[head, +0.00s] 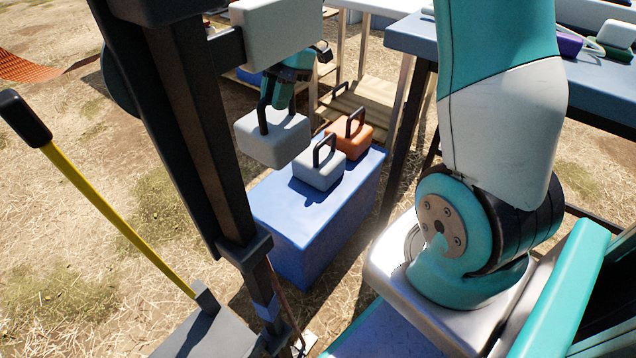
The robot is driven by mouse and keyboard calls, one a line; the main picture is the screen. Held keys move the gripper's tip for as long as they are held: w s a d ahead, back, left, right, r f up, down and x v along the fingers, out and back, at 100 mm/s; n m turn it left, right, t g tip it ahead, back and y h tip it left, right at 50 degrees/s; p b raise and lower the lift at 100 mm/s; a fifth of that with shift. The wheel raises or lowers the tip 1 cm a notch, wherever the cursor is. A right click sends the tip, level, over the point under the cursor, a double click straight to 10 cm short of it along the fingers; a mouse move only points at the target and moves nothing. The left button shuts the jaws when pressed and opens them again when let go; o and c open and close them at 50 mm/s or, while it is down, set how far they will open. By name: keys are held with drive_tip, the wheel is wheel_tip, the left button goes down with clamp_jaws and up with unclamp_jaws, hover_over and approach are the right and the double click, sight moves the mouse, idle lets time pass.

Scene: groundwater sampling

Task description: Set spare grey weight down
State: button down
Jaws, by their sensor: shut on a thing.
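My gripper (276,98) is teal with dark fingers and is shut on the dark handle of a grey weight (272,138). The held weight is a block with rounded edges, roughly level, and looks raised above the left part of a blue box (310,235). A second grey weight (318,173) with an upright dark handle sits on the box top. An orange weight (355,142) with a similar handle sits just behind and right of it. The held weight hides part of the box top. Its underside and the gap below it cannot be seen clearly.
A dark post (190,120) stands close on the left. A yellow-shafted tool (110,210) leans at the far left. A blue-grey table (412,38) stands at the back right, with wooden slats (360,100) behind the box. The box top's front left part is bare.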

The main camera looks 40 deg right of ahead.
sight(300, 114)
drive_tip(key=shift+f, duration=0.2)
wheel_tip(300, 114, down, 19)
drive_tip(key=b, duration=1)
drive_tip(key=shift+f, duration=0.3)
drive_tip(key=c, duration=1.1)
unclamp_jaws()
drive_tip(key=shift+f, duration=0.1)
drive_tip(key=p+v, duration=0.6)
drive_tip(key=v, duration=0.6)
drive_tip(key=shift+s+p, duration=0.1)
drive_tip(key=shift+p, duration=0.3)
